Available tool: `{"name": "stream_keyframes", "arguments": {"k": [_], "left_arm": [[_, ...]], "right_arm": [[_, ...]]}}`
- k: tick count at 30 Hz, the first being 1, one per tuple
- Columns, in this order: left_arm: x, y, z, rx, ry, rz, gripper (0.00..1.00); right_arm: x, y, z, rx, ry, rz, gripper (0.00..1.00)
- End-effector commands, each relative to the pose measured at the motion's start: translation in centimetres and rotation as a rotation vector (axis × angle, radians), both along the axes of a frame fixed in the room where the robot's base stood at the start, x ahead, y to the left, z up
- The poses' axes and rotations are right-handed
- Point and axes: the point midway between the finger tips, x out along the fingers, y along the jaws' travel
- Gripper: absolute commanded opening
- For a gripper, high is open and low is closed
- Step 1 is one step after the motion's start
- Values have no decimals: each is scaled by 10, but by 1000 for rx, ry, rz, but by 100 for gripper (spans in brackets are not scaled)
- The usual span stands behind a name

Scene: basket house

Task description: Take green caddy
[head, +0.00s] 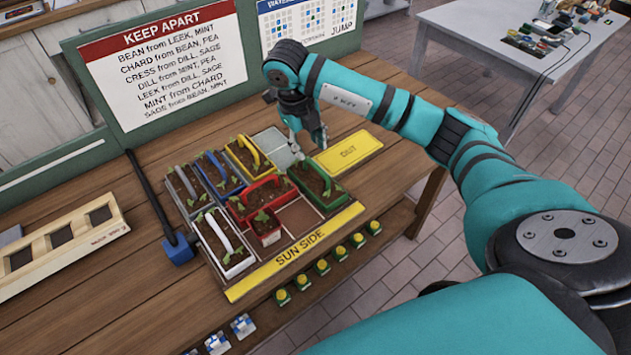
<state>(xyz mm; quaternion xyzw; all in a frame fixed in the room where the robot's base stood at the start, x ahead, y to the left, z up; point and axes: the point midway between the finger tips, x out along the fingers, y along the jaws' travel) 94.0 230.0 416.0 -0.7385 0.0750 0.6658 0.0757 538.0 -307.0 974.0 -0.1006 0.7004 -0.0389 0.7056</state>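The green caddy (338,198) holds dark soil and seedlings and stands at the right edge of the planting board, beside the red caddy. Its handle is partly hidden by my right gripper. My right gripper (310,148) points down over the back end of the green caddy, with its fingers apart. I cannot tell whether the fingers touch the handle. My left gripper is out of view.
The red (270,188), yellow (240,160), blue (215,185), grey (180,193) and white (238,262) caddies stand close by. A yellow OUT plate (348,152) lies right of the gripper. A blue-headed tool (178,250) lies left. Behind stands a KEEP APART board (160,75).

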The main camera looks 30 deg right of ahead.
Motion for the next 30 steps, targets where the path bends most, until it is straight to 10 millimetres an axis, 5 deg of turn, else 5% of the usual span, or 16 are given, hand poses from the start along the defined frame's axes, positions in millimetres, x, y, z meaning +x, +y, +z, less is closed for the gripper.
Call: {"name": "stream_keyframes", "arguments": {"k": [21,30], "left_arm": [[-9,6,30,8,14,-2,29],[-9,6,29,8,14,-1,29]], "right_arm": [[-6,-17,-84,2,2,1,38],[-5,-18,-89,1,0,2,37]]}}
